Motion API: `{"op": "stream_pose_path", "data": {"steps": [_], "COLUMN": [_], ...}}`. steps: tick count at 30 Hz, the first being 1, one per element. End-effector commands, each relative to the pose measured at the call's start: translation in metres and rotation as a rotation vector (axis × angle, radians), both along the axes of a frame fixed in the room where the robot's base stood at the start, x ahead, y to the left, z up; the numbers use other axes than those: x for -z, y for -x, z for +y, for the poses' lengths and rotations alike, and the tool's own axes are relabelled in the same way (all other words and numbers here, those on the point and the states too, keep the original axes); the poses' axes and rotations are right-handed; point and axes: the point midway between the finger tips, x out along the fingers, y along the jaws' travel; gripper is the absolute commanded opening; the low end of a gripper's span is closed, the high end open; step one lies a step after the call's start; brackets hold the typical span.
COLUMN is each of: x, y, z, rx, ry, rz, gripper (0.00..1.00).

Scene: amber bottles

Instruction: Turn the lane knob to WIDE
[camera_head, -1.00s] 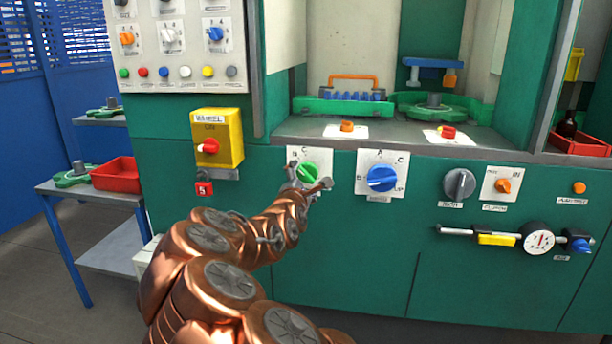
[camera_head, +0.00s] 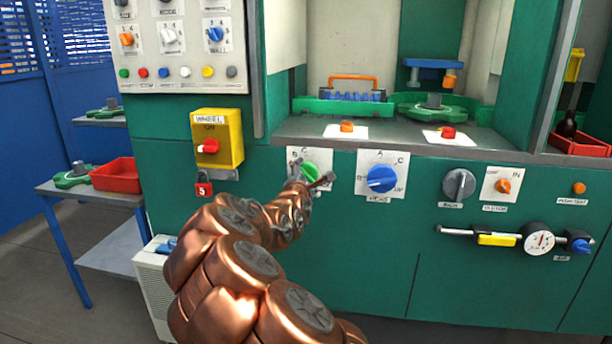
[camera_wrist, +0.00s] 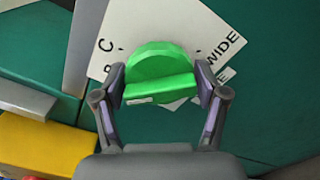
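The green lane knob (camera_head: 309,171) sits on a white plate (camera_head: 323,158) on the green cabinet front. In the wrist view the knob (camera_wrist: 160,72) has a raised grip bar with a small white mark near its lower left. The plate reads "C" at the left, a partly hidden letter below it, and "WIDE" at the right. The bar points at neither clearly. My gripper (camera_head: 312,182) is at the knob; in the wrist view its fingers (camera_wrist: 160,90) lie against both ends of the bar. The fingers partly cover the plate.
A blue knob (camera_head: 381,179) on its own plate is close to the right. A yellow WHEEL switch box (camera_head: 230,150) with a red knob and a red padlock (camera_head: 204,189) are at the left. A grey knob (camera_head: 459,184) and a dial gauge (camera_head: 538,238) are farther right.

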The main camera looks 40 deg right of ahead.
Motion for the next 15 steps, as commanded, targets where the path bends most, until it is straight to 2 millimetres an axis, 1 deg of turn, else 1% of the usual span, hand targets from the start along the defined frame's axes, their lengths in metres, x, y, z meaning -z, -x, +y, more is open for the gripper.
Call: {"op": "stream_pose_path", "data": {"steps": [1,10,11,15], "x": [0.0000,0.0002,0.0002,0.0001], "y": [-0.0001,0.0000,0.0000,0.0000], "z": [0.0001,0.0001,0.0001,0.0001], "rx": [0.000,0.000,0.000,0.000], "ry": [0.000,0.000,0.000,-0.003], "rz": [0.000,0.000,0.000,-0.005], "gripper": [0.63,0.32,0.30,0.30]}}
